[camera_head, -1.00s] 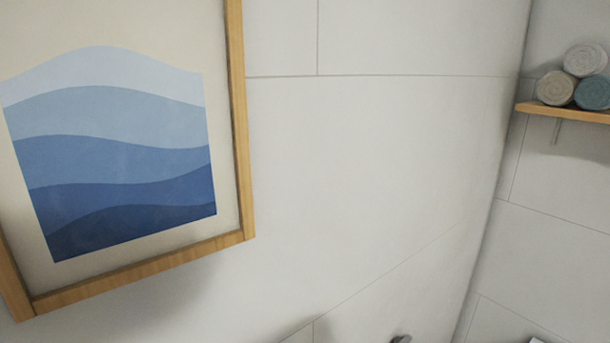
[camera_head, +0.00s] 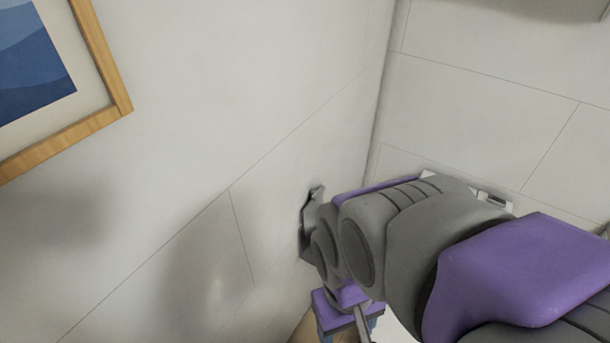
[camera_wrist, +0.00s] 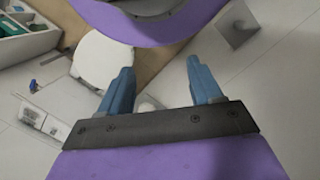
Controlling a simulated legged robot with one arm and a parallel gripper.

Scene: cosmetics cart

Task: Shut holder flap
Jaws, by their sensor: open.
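A grey metal fixture (camera_head: 309,218) is on the wall beside my arm in the head view, partly hidden by the arm. A flat grey metal plate (camera_wrist: 238,22) shows at the top right of the wrist view, beyond the right finger and apart from it. It looks like the holder flap, but its hinge and angle are hard to make out. My gripper (camera_wrist: 160,65) is open, with two blue fingers apart and nothing between them. In the head view its purple and blue end shows at the bottom middle, pointing downward; the fingertips are not clear there.
A white toilet lid (camera_wrist: 103,55) lies behind the left finger. A white tray (camera_wrist: 28,45) with green items is at the wrist view's top left. A white wall panel (camera_wrist: 42,121) is at left. A framed picture (camera_head: 62,142) hangs at the head view's upper left.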

